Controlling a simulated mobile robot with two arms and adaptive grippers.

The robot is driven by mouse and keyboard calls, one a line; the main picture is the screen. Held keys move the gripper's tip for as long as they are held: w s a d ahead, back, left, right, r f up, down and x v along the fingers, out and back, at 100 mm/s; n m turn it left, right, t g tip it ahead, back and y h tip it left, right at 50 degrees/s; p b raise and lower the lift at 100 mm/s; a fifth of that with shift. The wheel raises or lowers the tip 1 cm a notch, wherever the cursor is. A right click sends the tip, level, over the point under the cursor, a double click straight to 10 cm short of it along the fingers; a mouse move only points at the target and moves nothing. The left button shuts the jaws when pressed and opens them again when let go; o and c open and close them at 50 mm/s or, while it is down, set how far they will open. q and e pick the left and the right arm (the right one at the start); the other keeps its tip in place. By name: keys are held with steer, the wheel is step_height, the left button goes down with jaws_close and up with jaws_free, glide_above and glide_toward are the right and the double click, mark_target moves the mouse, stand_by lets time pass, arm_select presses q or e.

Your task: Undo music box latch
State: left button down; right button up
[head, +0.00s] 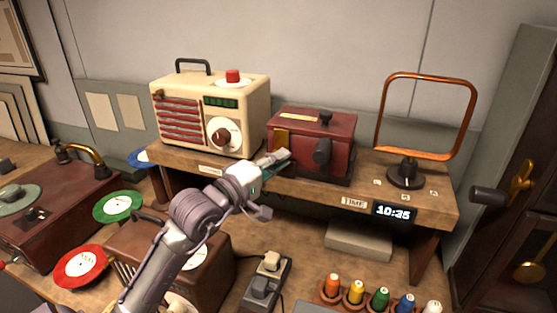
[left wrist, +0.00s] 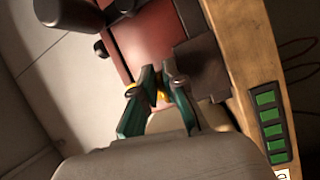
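The music box is a dark red box (head: 322,133) on the wooden shelf, with a black knob on its lid and a dark round part on its front. Its brass-yellow latch (head: 281,137) is at the left of the front. My left gripper (head: 284,158) is right at the latch's lower end. The fingers partly hide the latch. The red box (left wrist: 147,35) also shows there. My right gripper is out of view.
A cream radio (head: 210,110) stands just left of the box. A copper loop on a black base (head: 406,175) stands to its right. The wooden shelf (head: 300,187) carries a clock display (head: 394,213). Colored spools and a brown case lie below on the bench.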

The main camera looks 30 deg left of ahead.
arm_select(q)
steer(key=shift+s+r+g+p, duration=0.15)
steer(key=shift+r+g+p, duration=0.2)
steer(key=shift+p, duration=0.4)
step_height(320, 180, up, 7)
steer(key=s+n+g+p, duration=0.2)
steer(key=n+g+p, duration=0.2)
steer(key=g+p, duration=0.7)
steer(key=shift+d+f+g+h, duration=0.2)
steer(key=shift+d+g+h, duration=0.1)
steer(key=shift+g, duration=0.75)
steer(key=c, duration=1.5)
jaws_free()
steer(key=shift+a+r, duration=0.1)
steer(key=shift+r, duration=0.05)
